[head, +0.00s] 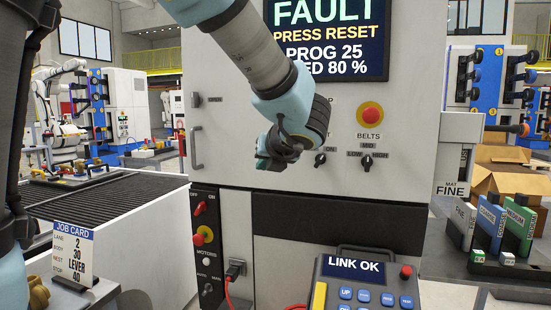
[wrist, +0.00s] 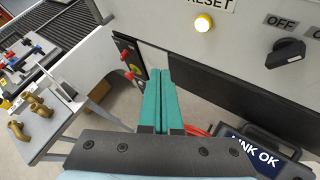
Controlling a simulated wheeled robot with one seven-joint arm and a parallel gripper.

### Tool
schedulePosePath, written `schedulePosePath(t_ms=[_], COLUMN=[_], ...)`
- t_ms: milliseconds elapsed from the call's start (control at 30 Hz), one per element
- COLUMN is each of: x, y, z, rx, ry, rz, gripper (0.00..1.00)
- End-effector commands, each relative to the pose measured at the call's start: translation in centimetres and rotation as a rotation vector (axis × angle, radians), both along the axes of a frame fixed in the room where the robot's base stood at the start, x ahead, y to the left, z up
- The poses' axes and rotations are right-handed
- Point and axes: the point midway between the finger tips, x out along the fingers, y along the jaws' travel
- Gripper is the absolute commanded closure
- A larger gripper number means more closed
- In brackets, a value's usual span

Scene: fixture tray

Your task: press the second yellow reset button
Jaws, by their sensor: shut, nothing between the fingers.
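A lit yellow button (wrist: 203,23) sits under a RESET label on the pale machine panel, near the top of the wrist view. It is the only yellow reset button I can make out; in the head view my arm covers part of the panel. My gripper (head: 262,160) is in front of the panel, left of the OFF/ON knob (head: 320,160). In the wrist view my gripper's teal fingers (wrist: 160,80) are together, with nothing between them. Their tips appear below and left of the yellow button, apart from it.
The screen (head: 325,40) reads FAULT, PRESS RESET. A pendant reading LINK OK (head: 355,266) stands below. A low side panel (head: 205,235) carries a red rotary switch. A handle (head: 195,148) protrudes at left.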

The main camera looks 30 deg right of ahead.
Motion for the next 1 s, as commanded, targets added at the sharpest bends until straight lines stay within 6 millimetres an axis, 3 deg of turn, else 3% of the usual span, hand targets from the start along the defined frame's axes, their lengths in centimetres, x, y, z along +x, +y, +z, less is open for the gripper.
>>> schedulePosePath(t_ms=[233,700,1000], x=[0.7,5.2,6.4], y=[-0.6,-4.7,-5.9], z=[0.0,0.2,0.0], rx=[-0.001,0.0,-0.002], ry=[0.001,0.002,0.002], rz=[0.002,0.003,0.003], gripper=[1.0,1.0,1.0])
